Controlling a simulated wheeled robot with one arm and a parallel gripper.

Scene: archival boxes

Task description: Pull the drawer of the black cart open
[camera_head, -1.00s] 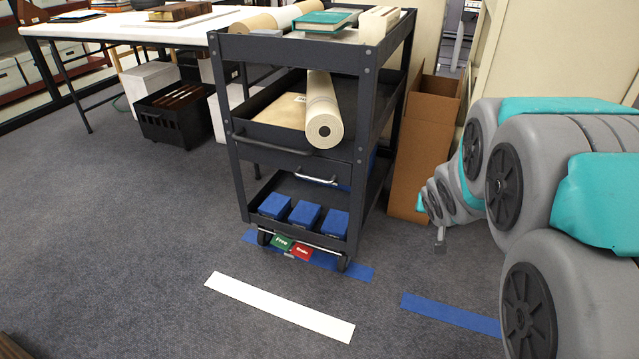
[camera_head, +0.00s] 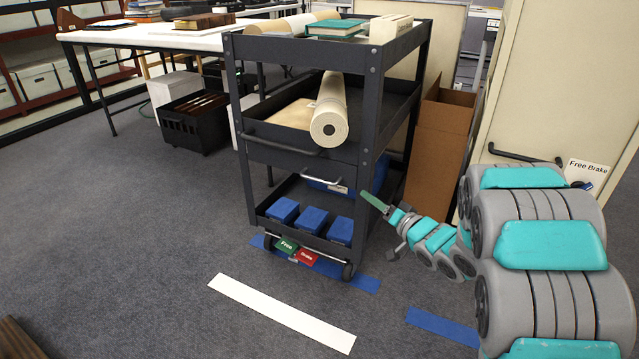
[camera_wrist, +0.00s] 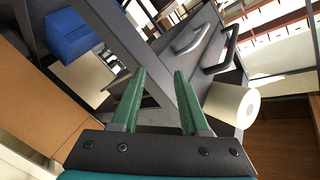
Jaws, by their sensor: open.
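The black cart (camera_head: 366,120) stands upright in the middle of the head view. Its drawer (camera_head: 285,160) is below the middle shelf and looks shut, with a silver bar handle (camera_head: 321,181) on its front. In the wrist view a silver handle (camera_wrist: 188,38) shows beyond my fingers, next to a dark push bar (camera_wrist: 226,52). My gripper (camera_head: 368,199) is just right of the cart's front right post, low, near the bottom shelf's height. In the wrist view its green fingers (camera_wrist: 160,72) are apart with nothing between them. It is clear of the handle.
Blue boxes (camera_head: 312,219) sit on the bottom shelf and a paper roll (camera_head: 330,118) on the middle shelf. Green and red pedals (camera_head: 297,251) are at the cart's foot. A tall cardboard box (camera_head: 440,150) stands right of the cart. The floor in front is clear.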

